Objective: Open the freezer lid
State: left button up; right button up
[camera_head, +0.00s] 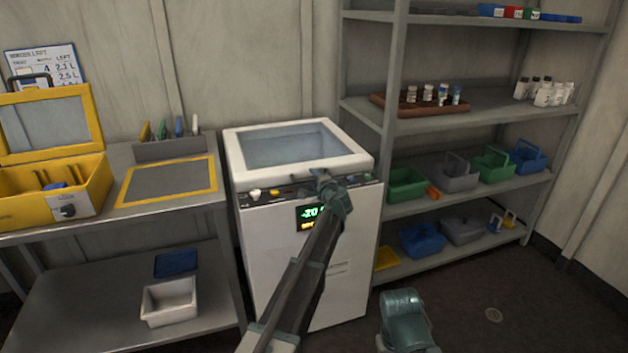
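The white chest freezer (270,258) stands in the middle, with a green digital display on its front panel. Its lid (237,155) has a white rim around a bluish window and lies down on the body, apparently closed. My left gripper (320,176) is at the middle of the lid's front edge, over the control panel. It overlaps the edge in the picture, and whether it touches or grips a handle is not clear. Its fingers are too small and dark to read. Part of my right arm shows at the bottom; its gripper is not discernible.
A grey bench (190,199) with an open yellow case (92,190) stands to the left. Grey shelving (480,104) with bottles and coloured baskets stands close on the right. The floor (530,290) at the lower right is clear.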

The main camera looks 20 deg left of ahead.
pick_arm(q)
grip_shut()
dwell(1.2)
